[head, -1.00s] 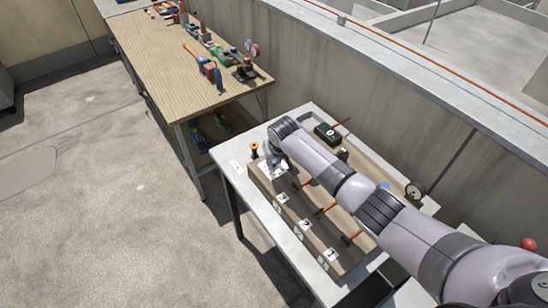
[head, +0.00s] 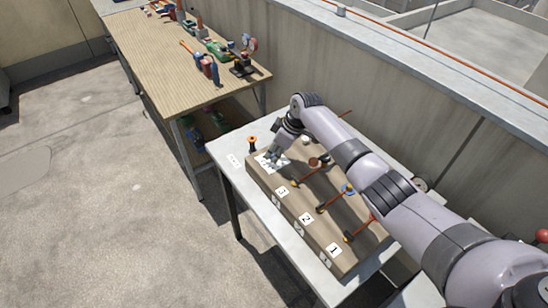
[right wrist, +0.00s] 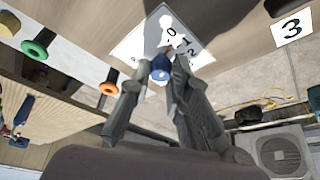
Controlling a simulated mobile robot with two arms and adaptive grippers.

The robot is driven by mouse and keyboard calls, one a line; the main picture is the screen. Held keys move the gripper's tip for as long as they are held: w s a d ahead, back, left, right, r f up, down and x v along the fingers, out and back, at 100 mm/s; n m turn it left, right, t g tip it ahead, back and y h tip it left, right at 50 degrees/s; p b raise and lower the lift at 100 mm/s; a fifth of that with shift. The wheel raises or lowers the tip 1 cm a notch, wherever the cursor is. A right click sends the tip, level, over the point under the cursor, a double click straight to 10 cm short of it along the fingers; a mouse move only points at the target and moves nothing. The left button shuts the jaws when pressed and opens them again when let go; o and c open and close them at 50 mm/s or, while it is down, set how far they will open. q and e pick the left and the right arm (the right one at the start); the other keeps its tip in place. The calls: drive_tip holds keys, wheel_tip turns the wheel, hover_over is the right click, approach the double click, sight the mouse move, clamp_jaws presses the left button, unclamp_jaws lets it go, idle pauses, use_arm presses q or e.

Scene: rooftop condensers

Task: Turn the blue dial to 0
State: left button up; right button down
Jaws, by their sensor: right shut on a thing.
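The blue dial (right wrist: 160,69) shows in the right wrist view, in front of a white plate (right wrist: 134,44) with black numbers, among them 0, 1 and 2. My right gripper (right wrist: 157,76) is shut on the dial, one finger on each side. In the head view my right gripper (head: 275,157) is at the far left end of the wooden panel, over the white plate, and hides the dial. I cannot tell which number the dial points to. My left gripper is not in view.
The wooden panel (head: 318,248) on the grey table (head: 232,178) carries several orange rods beside labels 3, 2 and 1. An orange-topped black peg (head: 252,143) stands near the gripper. A concrete wall (head: 400,130) runs behind. A workbench with tools (head: 150,55) stands at the back left.

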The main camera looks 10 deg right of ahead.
drive_tip(key=shift+n+g+b, duration=0.4)
drive_tip(key=shift+n+b, duration=0.75)
drive_tip(key=shift+n, duration=0.05)
drive_tip(key=c, duration=1.5)
unclamp_jaws()
drive_tip(key=shift+d, duration=0.1)
drive_tip(key=v, duration=1.2)
drive_tip(key=shift+w+d, duration=0.1)
drive_tip(key=shift+d, duration=0.05)
drive_tip(key=shift+f, duration=0.1)
